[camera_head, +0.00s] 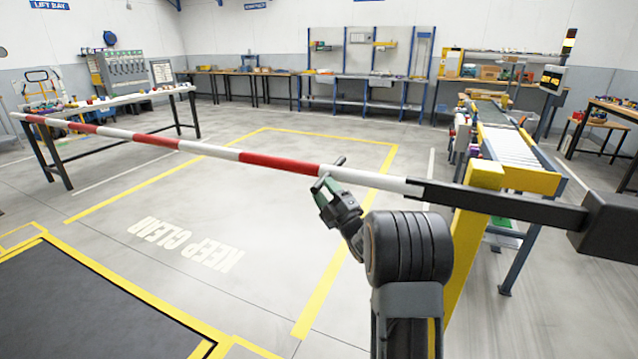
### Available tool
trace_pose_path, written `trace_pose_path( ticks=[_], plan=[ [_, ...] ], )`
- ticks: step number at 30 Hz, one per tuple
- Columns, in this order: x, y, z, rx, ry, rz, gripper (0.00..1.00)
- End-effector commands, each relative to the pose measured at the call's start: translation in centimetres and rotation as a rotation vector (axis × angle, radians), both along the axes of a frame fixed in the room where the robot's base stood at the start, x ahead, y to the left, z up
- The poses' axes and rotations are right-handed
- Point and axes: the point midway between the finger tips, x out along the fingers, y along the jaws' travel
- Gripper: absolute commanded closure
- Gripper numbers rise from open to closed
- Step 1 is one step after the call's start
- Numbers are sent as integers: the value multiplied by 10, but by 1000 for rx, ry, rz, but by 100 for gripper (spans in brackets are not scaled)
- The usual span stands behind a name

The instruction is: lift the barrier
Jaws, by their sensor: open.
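The barrier is a long red and white striped boom (280,163) that runs across the view, close to level. Its right end joins a dark arm and a dark block (606,226) beside a yellow post (470,225). My gripper (328,174) is at the boom, left of the post, where a red stripe meets a white one. Its jaws are open. One fingertip shows past the boom's upper edge and a green part shows on the near side. I cannot tell whether the fingers touch the boom.
A long table (115,101) stands near the boom's left end. A roller conveyor (508,145) stands behind the post. A dark floor plate (85,305) is at the lower left. Workbenches line the back wall.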

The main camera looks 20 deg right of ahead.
Motion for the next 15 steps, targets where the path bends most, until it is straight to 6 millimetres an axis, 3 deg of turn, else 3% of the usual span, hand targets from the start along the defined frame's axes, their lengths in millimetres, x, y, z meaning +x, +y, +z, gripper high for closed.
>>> trace_pose_path(
  ticks=[6,15],
  plan=[
    [18,5,11,0,0,0,49],
    [23,7,14,0,1,-1,49]
  ],
)
